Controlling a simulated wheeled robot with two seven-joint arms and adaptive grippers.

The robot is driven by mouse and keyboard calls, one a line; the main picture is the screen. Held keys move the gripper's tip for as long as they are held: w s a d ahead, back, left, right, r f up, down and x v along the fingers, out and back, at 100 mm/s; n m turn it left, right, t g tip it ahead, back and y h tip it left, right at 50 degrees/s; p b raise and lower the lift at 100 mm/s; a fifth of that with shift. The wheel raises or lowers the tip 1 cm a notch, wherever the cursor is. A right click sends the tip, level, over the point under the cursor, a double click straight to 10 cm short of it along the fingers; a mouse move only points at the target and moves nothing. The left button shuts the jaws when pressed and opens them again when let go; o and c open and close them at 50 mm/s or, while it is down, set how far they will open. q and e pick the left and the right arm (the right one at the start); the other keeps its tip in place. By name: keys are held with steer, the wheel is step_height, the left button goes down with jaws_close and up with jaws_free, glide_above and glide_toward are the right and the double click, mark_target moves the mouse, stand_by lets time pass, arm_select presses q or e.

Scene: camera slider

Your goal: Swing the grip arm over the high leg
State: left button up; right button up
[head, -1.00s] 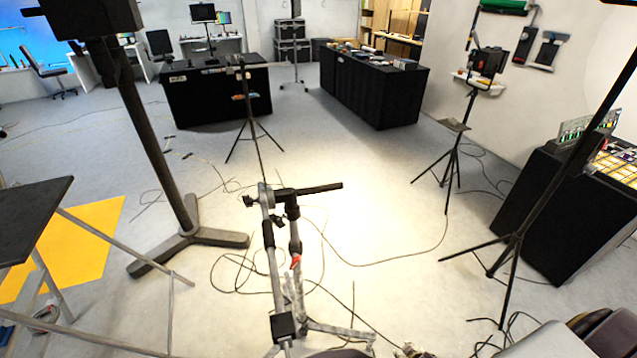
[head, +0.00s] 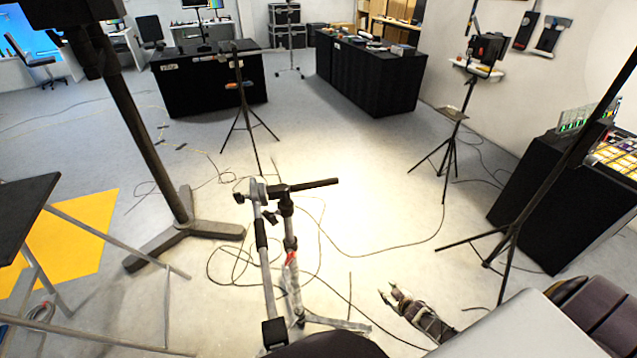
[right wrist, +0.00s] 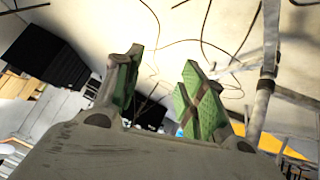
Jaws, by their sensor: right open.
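A light stand stands in the middle of the head view, with a dark grip arm (head: 315,184) at its top pointing right from a grey clamp head (head: 259,190). A silver tube runs down from the clamp head to a black block (head: 275,332). Beside it is the stand's column (head: 291,262), with a red mark. A leg (head: 337,323) spreads right near the floor; I cannot tell which leg is the high one. My right gripper (head: 391,292) is open and empty, to the right of the stand and apart from it. Its green pads show parted in the right wrist view (right wrist: 162,82). My left gripper is out of view.
Cables (head: 385,250) lie across the floor around the stand. A thick-legged stand (head: 187,232) is at left, beside a dark tabletop (head: 22,215). A thin black stand (head: 513,235) and a black cabinet (head: 560,205) are at right. The floor behind the grip arm is open.

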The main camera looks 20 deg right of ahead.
steer(key=w+r+n+t+y, duration=0.1)
steer(key=w+r+t+y, duration=0.2)
steer(key=w+r, duration=0.7)
steer(key=w+r+n+t+y, duration=0.1)
steer(key=w+r+t+y, duration=0.25)
steer(key=w+r, duration=0.65)
steer(key=a+r+n+y+p, duration=0.1)
steer(key=a+r+n+y, duration=0.15)
steer(key=r, duration=0.65)
steer(key=a+r+n+y, duration=0.2)
steer(key=r+y, duration=0.2)
steer(key=r, duration=0.6)
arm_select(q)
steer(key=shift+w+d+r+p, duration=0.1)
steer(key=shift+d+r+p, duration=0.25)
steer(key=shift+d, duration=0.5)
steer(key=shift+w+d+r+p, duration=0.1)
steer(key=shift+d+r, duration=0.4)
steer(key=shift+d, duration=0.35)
arm_select(e)
steer(key=s+a+r+n+g+y, duration=0.2)
steer(key=r+n+g, duration=0.1)
steer(key=r, duration=0.3)
steer(key=s+a+r+n+g+y, duration=0.2)
steer(key=r+n+g, duration=0.1)
steer(key=r+g, duration=0.2)
steer(key=s+a+r+n+g+y, duration=0.2)
steer(key=s+a+r+n+g, duration=0.1)
steer(key=r+g, duration=0.2)
steer(key=shift+r, duration=0.9)
